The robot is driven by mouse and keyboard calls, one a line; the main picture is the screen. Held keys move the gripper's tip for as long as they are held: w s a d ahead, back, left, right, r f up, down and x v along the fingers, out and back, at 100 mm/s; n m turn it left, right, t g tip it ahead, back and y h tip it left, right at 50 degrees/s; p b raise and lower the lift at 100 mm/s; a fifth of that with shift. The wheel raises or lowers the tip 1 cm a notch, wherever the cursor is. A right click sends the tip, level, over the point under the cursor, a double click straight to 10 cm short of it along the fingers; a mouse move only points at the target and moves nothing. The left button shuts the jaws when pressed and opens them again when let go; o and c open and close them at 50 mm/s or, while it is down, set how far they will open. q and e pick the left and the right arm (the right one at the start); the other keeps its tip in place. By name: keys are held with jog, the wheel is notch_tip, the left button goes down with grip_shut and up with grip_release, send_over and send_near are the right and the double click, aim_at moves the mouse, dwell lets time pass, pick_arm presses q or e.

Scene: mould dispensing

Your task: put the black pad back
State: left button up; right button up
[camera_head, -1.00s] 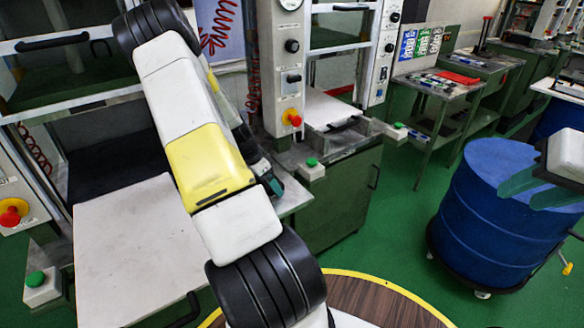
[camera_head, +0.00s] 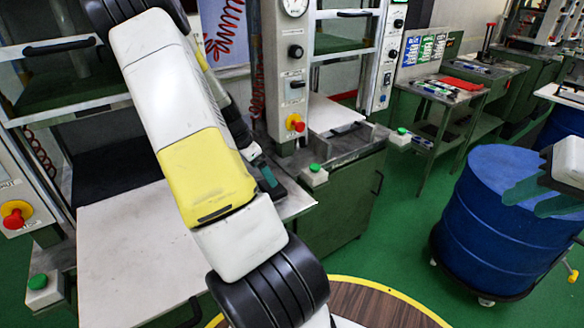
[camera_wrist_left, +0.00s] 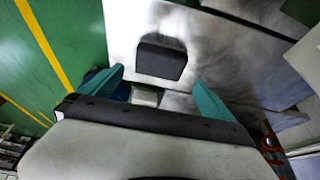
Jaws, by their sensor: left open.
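A black pad (camera_wrist_left: 162,60), a flat dark block with bevelled corners, lies on a pale grey surface (camera_wrist_left: 125,20) in the left wrist view. My left gripper (camera_wrist_left: 160,93) has its two teal fingers spread, with the pad beyond and between them, apart from it. In the head view my left arm hides most of this gripper; only a bit of teal (camera_head: 268,178) shows beside the arm.
A pale plate (camera_head: 130,240) lies in front of the left press. A second press with a red knob (camera_head: 295,122) and a green button (camera_head: 314,168) stands behind my arm. The blue drum (camera_head: 490,225) stands on a wheeled base. Green floor (camera_head: 400,245) is clear between them.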

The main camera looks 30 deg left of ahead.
pick_arm(q)
jog(key=s+d+r+n+y, duration=0.1)
jog(key=s+d+r, duration=0.1)
jog(key=d+r, duration=1.5)
jog(key=s+d+r+n+t, duration=0.1)
jog(key=s+d+r+n, duration=0.1)
jog(key=s+d+r, duration=0.2)
jog(key=s+d+r+n+t+h, duration=0.1)
jog(key=s+d+r, duration=0.3)
jog(key=s+d, duration=0.5)
jog(key=shift+s+d+r+n, duration=0.2)
jog(key=shift+d+n, duration=0.1)
jog(key=shift+n, duration=0.1)
